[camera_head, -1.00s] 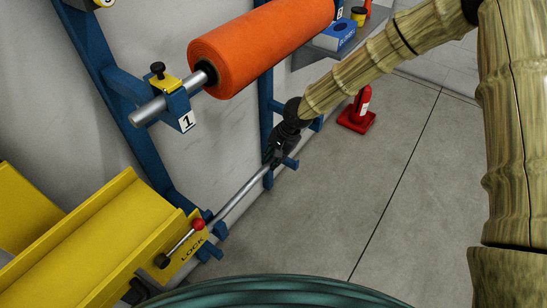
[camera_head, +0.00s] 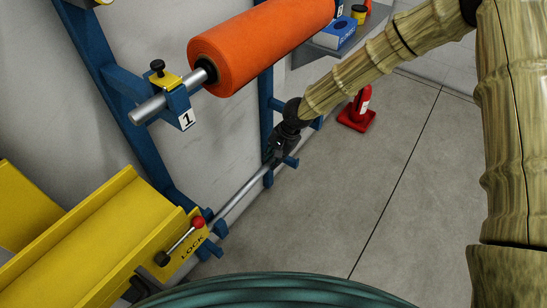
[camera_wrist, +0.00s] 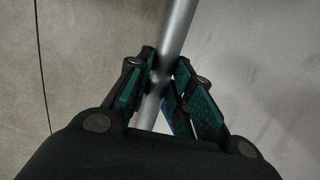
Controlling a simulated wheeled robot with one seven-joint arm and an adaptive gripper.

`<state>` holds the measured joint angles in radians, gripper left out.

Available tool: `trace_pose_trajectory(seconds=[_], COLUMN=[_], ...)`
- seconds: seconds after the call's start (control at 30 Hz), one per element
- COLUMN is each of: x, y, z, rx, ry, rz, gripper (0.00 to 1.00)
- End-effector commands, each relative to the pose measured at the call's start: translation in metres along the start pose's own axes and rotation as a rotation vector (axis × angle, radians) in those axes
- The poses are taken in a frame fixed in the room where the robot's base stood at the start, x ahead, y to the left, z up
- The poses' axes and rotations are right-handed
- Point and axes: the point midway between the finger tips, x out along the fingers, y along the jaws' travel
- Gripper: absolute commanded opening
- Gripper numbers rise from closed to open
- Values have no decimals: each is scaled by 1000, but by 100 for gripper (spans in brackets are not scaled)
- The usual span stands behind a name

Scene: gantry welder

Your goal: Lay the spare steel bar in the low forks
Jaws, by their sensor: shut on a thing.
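The spare steel bar (camera_head: 240,198) is a thin grey rod low along the wall in the head view. My gripper (camera_head: 276,158) is at its far end, shut on it. In the wrist view the bar (camera_wrist: 176,32) runs between the green-padded fingers (camera_wrist: 162,88). The low forks are blue: a near fork (camera_head: 217,228) by the yellow machine and a far fork (camera_head: 290,161) beside my gripper. The bar spans between the two forks. I cannot tell whether it rests in them, as my gripper hides the far end.
An orange roll (camera_head: 255,47) on a steel shaft sits above, in a bracket marked 1 (camera_head: 178,105). The floor (camera_head: 330,220) at the right is clear.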

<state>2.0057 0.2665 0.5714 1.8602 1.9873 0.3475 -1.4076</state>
Motion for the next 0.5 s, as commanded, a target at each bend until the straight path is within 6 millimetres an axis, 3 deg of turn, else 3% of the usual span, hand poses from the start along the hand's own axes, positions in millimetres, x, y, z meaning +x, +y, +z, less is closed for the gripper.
trace_pose_trajectory(seconds=[0.03, 0.17, 0.5], x=[0, 0, 0], y=[0, 0, 0], z=[0, 0, 0], rx=[-1, -1, 0], ry=[0, 0, 0], rz=[-1, -1, 1], gripper=[24, 47, 47])
